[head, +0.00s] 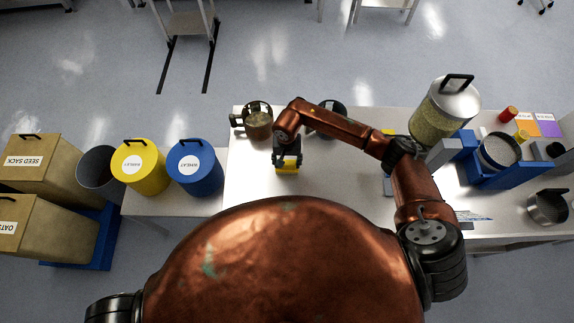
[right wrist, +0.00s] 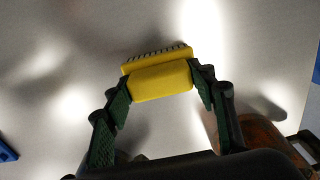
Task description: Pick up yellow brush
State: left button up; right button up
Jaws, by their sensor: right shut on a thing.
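The yellow brush (right wrist: 160,81) is a small yellow block with a row of dark bristles along its far edge in the right wrist view. In the head view the brush (head: 288,171) shows just below my right gripper (head: 288,161), over the white table (head: 250,190). In the right wrist view both fingers of my right gripper (right wrist: 158,88) press on the two ends of the brush. I cannot tell whether the brush touches the table. My left gripper is not in view.
A metal pot (head: 258,124) stands just left of my right arm, and a dark-handled vessel (head: 328,118) stands behind it. Yellow (head: 146,170) and blue (head: 200,172) lidded bins stand at the left. A large grain-filled jar (head: 436,118) and a blue stand (head: 510,176) are at the right.

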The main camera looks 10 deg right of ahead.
jog(key=shift+r, duration=0.15)
jog(key=shift+w+r, duration=0.1)
jog(key=shift+r, duration=0.55)
jog(key=s+a+r+b, duration=0.2)
jog(key=s+r+b, duration=0.3)
jog(key=s+r, duration=0.6)
jog(key=s, duration=0.3)
jog(key=shift+r+b, duration=0.2)
jog(key=shift+b, duration=0.15)
